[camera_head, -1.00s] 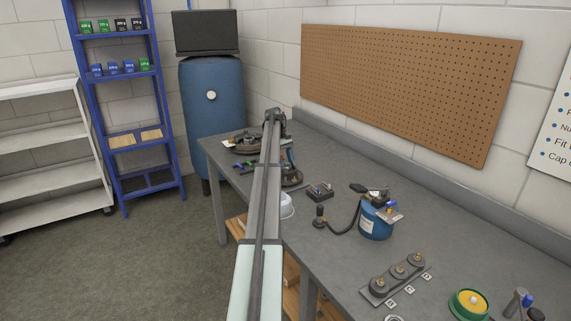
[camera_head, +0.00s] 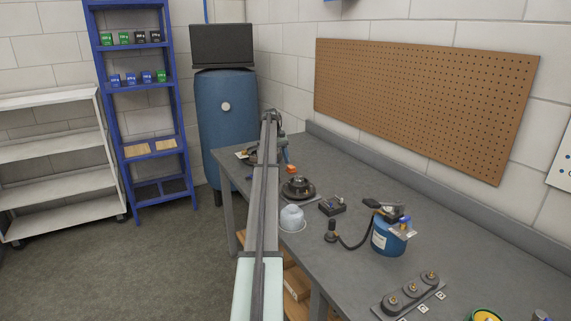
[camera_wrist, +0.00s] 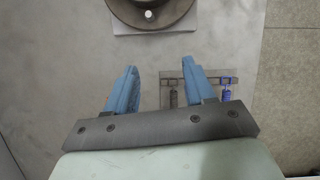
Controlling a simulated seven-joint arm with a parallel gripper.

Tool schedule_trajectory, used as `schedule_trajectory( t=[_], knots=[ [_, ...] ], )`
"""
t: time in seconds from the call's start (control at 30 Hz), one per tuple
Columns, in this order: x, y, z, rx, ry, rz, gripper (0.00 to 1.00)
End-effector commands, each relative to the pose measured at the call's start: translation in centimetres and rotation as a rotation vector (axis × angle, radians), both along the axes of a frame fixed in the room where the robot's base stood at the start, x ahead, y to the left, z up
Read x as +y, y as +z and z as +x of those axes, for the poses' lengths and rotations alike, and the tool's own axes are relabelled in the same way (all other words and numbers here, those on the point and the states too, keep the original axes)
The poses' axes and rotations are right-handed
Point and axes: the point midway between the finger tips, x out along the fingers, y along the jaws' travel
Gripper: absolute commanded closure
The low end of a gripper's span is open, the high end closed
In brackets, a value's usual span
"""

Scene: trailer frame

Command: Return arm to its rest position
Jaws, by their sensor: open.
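My arm (camera_head: 263,210) stretches from the bottom of the head view along the left edge of the workbench to the bench's far end. My gripper (camera_wrist: 160,65) shows in the wrist view with two blue fingers spread apart. Nothing is between them. Below the fingers is a grey surface. A dark round object on a light square plate (camera_wrist: 155,28) lies ahead of the fingertips, apart from them. A small rack with a blue item (camera_wrist: 226,90) is partly hidden behind the right finger. In the head view the gripper is mostly hidden beyond the arm.
The grey workbench (camera_head: 350,180) holds a round dark device (camera_head: 298,188), a white container (camera_head: 291,218), a blue canister (camera_head: 388,240) with a hose, and a weight rack (camera_head: 410,293). A blue shelf (camera_head: 152,150), white cart (camera_head: 60,150) and blue barrel (camera_head: 226,120) stand left. The floor is open.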

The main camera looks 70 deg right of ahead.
Motion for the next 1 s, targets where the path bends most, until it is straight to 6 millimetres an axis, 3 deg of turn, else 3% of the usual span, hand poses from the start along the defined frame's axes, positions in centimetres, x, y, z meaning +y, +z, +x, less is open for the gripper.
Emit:
schedule_trajectory(
  t=[0.57, 0.67, 0.77, 0.87, 1.0],
  knots=[
    [-0.1, 0.0, 0.1, -0.001, 0.001, 0.0, 0.46],
    [0.1, -0.3, 1.0, -0.015, 0.012, -0.013, 0.46],
    [0.6, -1.1, 3.6, -0.065, 0.05, -0.055, 0.46],
    [1.4, -2.3, 8.3, -0.153, 0.108, -0.128, 0.46],
    [3.4, -4.2, 16.2, -0.301, 0.186, -0.237, 0.46]
  ],
)
